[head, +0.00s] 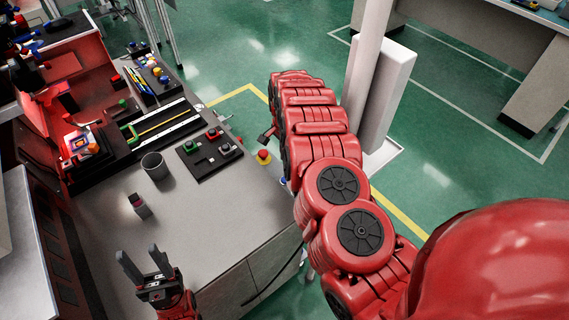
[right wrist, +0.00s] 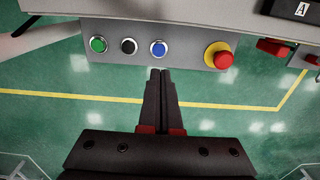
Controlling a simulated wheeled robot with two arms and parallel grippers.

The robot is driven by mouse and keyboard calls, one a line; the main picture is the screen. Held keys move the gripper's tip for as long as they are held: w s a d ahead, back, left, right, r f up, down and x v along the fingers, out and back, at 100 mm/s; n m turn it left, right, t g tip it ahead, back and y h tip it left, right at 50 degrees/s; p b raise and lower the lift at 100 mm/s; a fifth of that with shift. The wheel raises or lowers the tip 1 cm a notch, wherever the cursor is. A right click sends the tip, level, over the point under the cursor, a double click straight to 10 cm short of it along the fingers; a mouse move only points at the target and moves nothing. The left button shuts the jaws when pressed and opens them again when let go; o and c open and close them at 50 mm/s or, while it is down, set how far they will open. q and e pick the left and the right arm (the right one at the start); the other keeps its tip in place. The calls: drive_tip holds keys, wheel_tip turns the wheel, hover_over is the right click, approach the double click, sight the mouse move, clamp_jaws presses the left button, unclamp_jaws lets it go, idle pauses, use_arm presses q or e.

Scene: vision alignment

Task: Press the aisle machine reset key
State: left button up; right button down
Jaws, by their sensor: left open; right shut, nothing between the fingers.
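A grey control panel (right wrist: 190,62) on the bench's edge shows in the right wrist view. From left to right it bears a green button (right wrist: 98,44), a black button (right wrist: 128,46), a blue button (right wrist: 159,48) and a red mushroom button (right wrist: 223,60) on a yellow collar. No label tells which is the reset key. My right gripper (right wrist: 160,74) is shut and empty, its tips just below the blue button in the picture; I cannot tell whether they touch the panel. In the head view, the red mushroom button (head: 263,156) shows beside my right arm. My left gripper (head: 139,254) is open and empty over the bench.
The grey bench (head: 205,215) bears a dark cup (head: 154,166), a small upright block (head: 139,206) and a black board (head: 209,153) with coloured pieces. A white post (head: 379,85) stands on the green floor behind my right arm. The aisle floor is mostly clear.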

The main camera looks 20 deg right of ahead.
wheel_tip(320, 180, up, 2)
drive_tip(key=shift+d, duration=0.1)
drive_tip(key=shift+r, duration=0.1)
idle(0.8)
